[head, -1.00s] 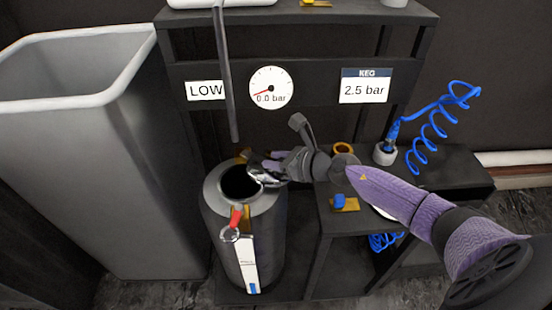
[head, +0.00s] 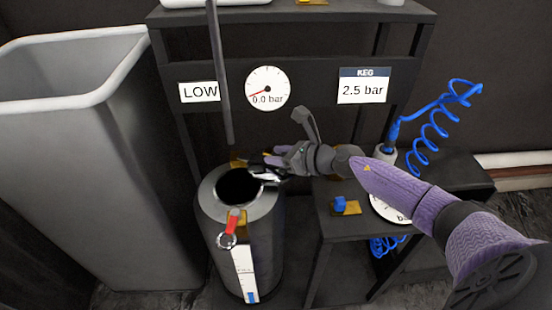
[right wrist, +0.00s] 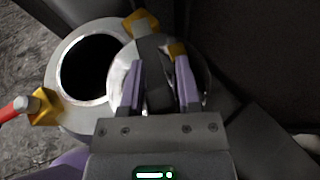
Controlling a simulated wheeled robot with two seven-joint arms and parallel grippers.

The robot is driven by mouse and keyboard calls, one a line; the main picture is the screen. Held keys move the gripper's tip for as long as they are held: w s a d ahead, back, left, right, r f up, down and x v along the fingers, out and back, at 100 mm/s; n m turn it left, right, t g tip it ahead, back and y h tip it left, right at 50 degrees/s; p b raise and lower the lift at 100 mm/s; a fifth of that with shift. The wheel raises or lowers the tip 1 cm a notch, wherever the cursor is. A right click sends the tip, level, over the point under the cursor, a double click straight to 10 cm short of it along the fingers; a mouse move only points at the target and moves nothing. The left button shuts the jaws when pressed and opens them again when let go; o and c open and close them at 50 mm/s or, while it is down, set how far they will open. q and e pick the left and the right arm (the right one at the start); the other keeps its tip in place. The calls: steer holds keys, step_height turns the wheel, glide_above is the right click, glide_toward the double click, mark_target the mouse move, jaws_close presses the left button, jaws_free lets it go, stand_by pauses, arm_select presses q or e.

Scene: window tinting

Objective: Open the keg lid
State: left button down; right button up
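The grey keg (head: 240,245) stands on the floor, its round mouth showing as a dark open hole. In the right wrist view a shiny round lid (right wrist: 122,92) lies beside the keg's dark hole (right wrist: 90,68), swung to its right and partly covered by my fingers. My right gripper (head: 262,170) is at the right rim of the mouth. In the right wrist view its purple fingers (right wrist: 160,75) stand apart, on either side of a dark grey bar over the lid; I see no clear contact. A red handle (head: 233,220) with a ring is on the keg's front. My left gripper is not in view.
A large grey bin (head: 90,170) stands left of the keg. A grey vertical pole (head: 219,80) hangs above the keg.

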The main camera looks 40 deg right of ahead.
steer(key=o, duration=0.4)
steer(key=shift+c, duration=0.2)
steer(key=shift+s+d+r, duration=0.15)
steer(key=shift+s, duration=0.15)
steer(key=p+v, duration=0.4)
steer(key=v, duration=0.5)
steer(key=shift+s, duration=0.15)
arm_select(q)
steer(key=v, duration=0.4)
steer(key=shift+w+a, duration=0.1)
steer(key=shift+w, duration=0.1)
